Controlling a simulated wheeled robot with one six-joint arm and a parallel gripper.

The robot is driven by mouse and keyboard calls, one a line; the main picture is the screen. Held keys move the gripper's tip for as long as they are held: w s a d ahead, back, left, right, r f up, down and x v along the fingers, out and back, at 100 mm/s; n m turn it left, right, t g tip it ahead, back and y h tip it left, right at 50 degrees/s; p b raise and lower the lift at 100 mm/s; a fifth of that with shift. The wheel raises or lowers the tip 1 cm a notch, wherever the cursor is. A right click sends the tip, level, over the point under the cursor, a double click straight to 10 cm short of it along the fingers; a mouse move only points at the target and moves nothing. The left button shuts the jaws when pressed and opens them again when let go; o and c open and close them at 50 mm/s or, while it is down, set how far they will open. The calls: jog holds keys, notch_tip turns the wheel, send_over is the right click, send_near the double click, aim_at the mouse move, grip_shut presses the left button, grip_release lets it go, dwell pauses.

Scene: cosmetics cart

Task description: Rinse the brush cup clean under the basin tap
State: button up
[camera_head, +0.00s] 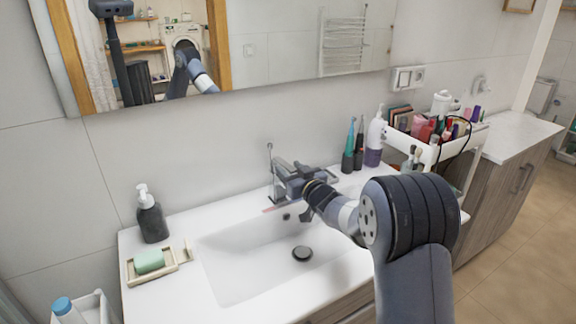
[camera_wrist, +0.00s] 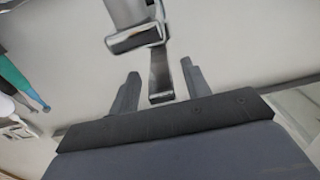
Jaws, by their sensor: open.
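My gripper (camera_head: 284,178) is at the chrome tap (camera_head: 277,193) behind the basin (camera_head: 235,285). In the wrist view my gripper (camera_wrist: 160,88) is open, with one finger on each side of the tap's narrow chrome lever (camera_wrist: 161,78). I cannot tell whether either finger touches it. The tap's thicker chrome part (camera_wrist: 135,38) shows just beyond. No water is visible. I cannot make out the brush cup for sure. Some brush heads (camera_head: 412,155) show at the cart's near side, partly hidden behind my arm.
A white cart (camera_head: 448,150) full of cosmetics stands at the right. Two electric toothbrushes (camera_head: 354,150) and a lotion bottle (camera_head: 374,140) stand right of the tap. A dark soap pump (camera_head: 151,218) and a soap dish (camera_head: 165,275) are at the left. The basin holds only its drain plug (camera_head: 302,253).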

jog(key=shift+x, duration=0.85)
grip_shut()
